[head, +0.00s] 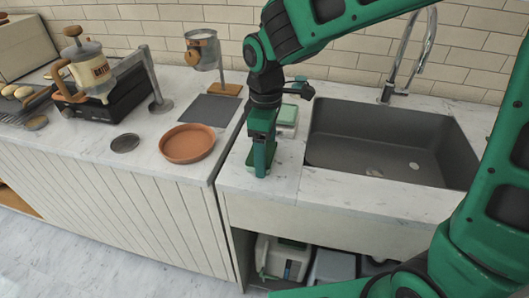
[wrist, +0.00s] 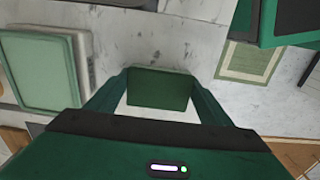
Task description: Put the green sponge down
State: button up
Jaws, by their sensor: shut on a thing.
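My gripper (head: 262,168) points down over the strip of marble counter left of the sink, near its front edge. In the wrist view my gripper (wrist: 157,92) is shut on the green sponge (wrist: 158,90), which shows as a dark green block between the two fingers. In the head view the sponge is hard to tell apart from the green fingers. I cannot tell whether its underside touches the counter (head: 232,178).
A white-rimmed container with a pale green top (head: 287,114) stands behind my gripper. The grey sink (head: 385,140) with its tap is on the right. A terracotta dish (head: 188,144) and a dark mat (head: 209,110) lie on the left counter. The counter around my gripper is mostly bare.

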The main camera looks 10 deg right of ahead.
jog(key=shift+f, duration=0.25)
jog(key=shift+s+f, duration=0.1)
jog(key=shift+f, duration=0.25)
jog(key=o, duration=1)
jog(key=shift+d+f, duration=0.15)
jog(key=shift+s, duration=0.15)
jog(key=shift+a, duration=0.2)
jog(key=shift+r, duration=0.4)
notch_tip(320, 180, up, 12)
jog(key=shift+w, duration=0.25)
jog(key=shift+r, duration=0.1)
